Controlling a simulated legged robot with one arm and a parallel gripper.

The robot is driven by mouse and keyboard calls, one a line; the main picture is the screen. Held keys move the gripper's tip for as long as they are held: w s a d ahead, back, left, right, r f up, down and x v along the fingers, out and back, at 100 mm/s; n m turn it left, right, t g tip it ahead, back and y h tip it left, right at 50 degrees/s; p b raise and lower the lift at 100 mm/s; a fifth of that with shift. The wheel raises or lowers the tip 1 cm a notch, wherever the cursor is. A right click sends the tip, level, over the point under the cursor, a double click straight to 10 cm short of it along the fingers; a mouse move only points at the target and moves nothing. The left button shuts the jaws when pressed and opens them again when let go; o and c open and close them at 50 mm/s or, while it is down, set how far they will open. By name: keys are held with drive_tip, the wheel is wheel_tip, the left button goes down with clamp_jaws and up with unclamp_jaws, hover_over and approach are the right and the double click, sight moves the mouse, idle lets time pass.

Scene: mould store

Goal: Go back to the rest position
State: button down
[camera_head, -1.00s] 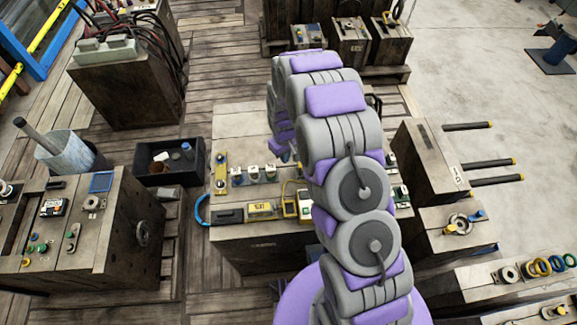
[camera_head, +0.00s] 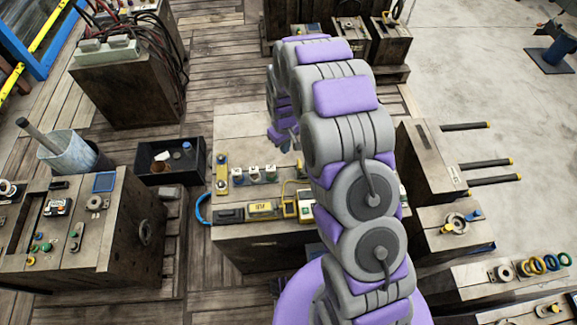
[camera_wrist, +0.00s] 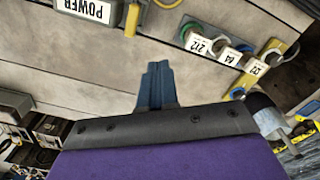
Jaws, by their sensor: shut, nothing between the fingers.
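My gripper shows in the wrist view (camera_wrist: 157,84) with its two blue fingers together and nothing between them. In the head view my arm rises from the lower right and bends away, and the gripper end hangs over the middle wooden block (camera_head: 240,125); the fingertips are too small there to read. In the wrist view the fingers are apart from the block's top, with white numbered tags (camera_wrist: 200,43) to the upper right and a POWER label (camera_wrist: 84,10) at upper left.
A black bin (camera_head: 170,160) stands left of the middle block. A wooden workbench (camera_head: 75,235) with small parts is at left, and a cable-topped block (camera_head: 125,85) behind. Wooden blocks with yellow-tipped bars (camera_head: 480,164) are at right. Open concrete floor (camera_head: 460,60) lies at upper right.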

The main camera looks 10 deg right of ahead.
drive_tip(key=shift+r, duration=0.2)
idle(0.4)
drive_tip(key=s+d+r+m, duration=0.1)
drive_tip(key=s+d+r, duration=0.2)
drive_tip(key=s+r, duration=0.55)
drive_tip(key=s+d+r+m, duration=0.2)
drive_tip(key=s+r, duration=0.4)
drive_tip(key=r, duration=0.5)
drive_tip(key=s+d+r+m+g, duration=0.1)
drive_tip(key=s+r, duration=0.3)
drive_tip(key=s, duration=0.7)
drive_tip(key=s+d+r+m, duration=0.2)
drive_tip(key=s+r, duration=0.2)
drive_tip(key=s, duration=0.8)
drive_tip(key=shift+s+d+g, duration=0.25)
drive_tip(key=shift+g, duration=0.15)
